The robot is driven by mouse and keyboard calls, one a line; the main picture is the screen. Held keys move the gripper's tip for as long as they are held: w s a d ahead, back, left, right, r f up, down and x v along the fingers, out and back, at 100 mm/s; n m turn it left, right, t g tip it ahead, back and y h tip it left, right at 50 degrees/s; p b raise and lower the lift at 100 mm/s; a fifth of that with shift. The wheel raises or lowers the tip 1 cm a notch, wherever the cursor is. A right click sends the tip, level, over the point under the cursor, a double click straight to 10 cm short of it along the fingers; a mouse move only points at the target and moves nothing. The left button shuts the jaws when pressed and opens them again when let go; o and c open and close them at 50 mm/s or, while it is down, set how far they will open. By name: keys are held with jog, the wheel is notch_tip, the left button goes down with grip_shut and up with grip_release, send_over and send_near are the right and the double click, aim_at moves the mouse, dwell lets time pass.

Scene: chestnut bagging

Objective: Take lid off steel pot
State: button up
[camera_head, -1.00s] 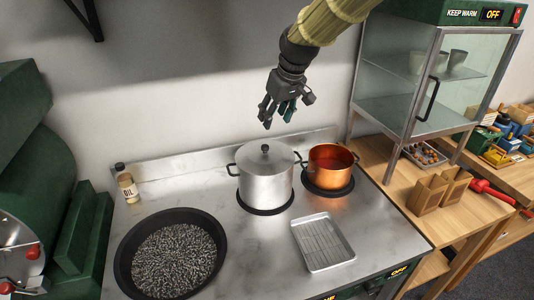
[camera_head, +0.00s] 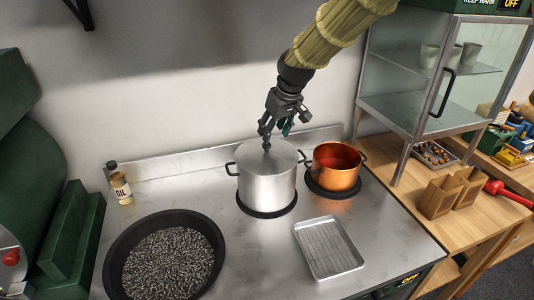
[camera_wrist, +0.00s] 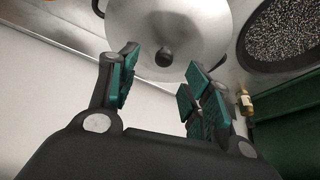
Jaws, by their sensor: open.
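The steel pot (camera_head: 267,190) stands on a dark round burner on the steel stovetop, with its lid (camera_head: 285,158) on. The lid has a dark knob at its centre. My gripper (camera_head: 275,142) is just above the lid, its fingertips close to the knob and partly hiding it in the head view. In the wrist view the open fingers (camera_wrist: 160,85) point at the lid (camera_wrist: 195,25), with the knob (camera_wrist: 164,57) between and beyond their tips. Nothing is held. I cannot tell whether a finger touches the knob.
A copper pot (camera_head: 334,178) stands close to the right of the steel pot. A wire-racked tray (camera_head: 327,250) lies in front, a black pan (camera_head: 125,235) at front left, an oil bottle (camera_head: 120,188) at back left. A glass cabinet (camera_head: 405,115) stands at right.

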aim_at(267, 150)
jog(key=shift+a+p+x, duration=0.15)
jog(key=shift+p+x, duration=0.5)
jog(key=shift+x, duration=0.9)
jog(key=shift+a+p+x, duration=0.15)
jog(key=shift+p+x, duration=0.45)
jog(key=shift+x, duration=0.95)
jog(key=shift+r, duration=0.1)
grip_shut()
